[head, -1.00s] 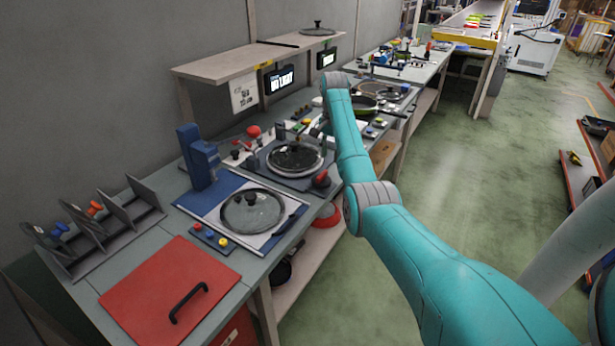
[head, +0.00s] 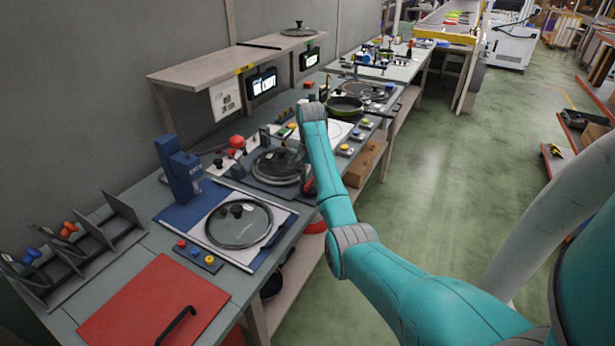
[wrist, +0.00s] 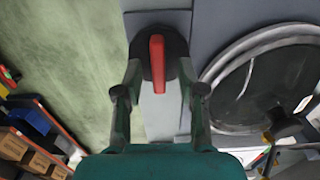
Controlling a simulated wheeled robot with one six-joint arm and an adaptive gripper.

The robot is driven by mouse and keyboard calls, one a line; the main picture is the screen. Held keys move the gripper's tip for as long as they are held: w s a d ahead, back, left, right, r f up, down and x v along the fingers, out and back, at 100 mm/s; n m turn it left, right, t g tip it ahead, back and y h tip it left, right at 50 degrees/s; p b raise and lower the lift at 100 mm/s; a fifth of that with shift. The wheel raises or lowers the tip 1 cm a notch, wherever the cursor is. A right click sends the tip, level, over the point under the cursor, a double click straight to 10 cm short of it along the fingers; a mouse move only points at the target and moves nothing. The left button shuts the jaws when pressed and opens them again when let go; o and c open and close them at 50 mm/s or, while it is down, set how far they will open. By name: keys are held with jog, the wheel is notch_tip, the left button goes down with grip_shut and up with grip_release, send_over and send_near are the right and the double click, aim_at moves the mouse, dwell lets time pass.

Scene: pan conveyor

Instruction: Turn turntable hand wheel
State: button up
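In the wrist view the hand wheel is a dark round disc with a red bar handle (wrist: 157,62) across it, at the bench edge. My gripper (wrist: 160,75) is open, with one finger on each side of the red handle. I see a gap between each finger and the handle; whether the tips reach its height I cannot tell. The turntable (wrist: 222,72) with a dark glass lid is right of the wheel. In the head view the lidded turntable (head: 279,167) is left of my arm, which hides most of the wheel and gripper.
Nearer on the bench are another glass lid (head: 238,224), a blue post device (head: 180,172), a button box (head: 198,255) and a red panel (head: 150,308). A shelf (head: 205,70) stands behind. A green pan (head: 345,105) is farther along.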

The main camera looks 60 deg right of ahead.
jog(key=shift+f, duration=0.45)
grip_shut()
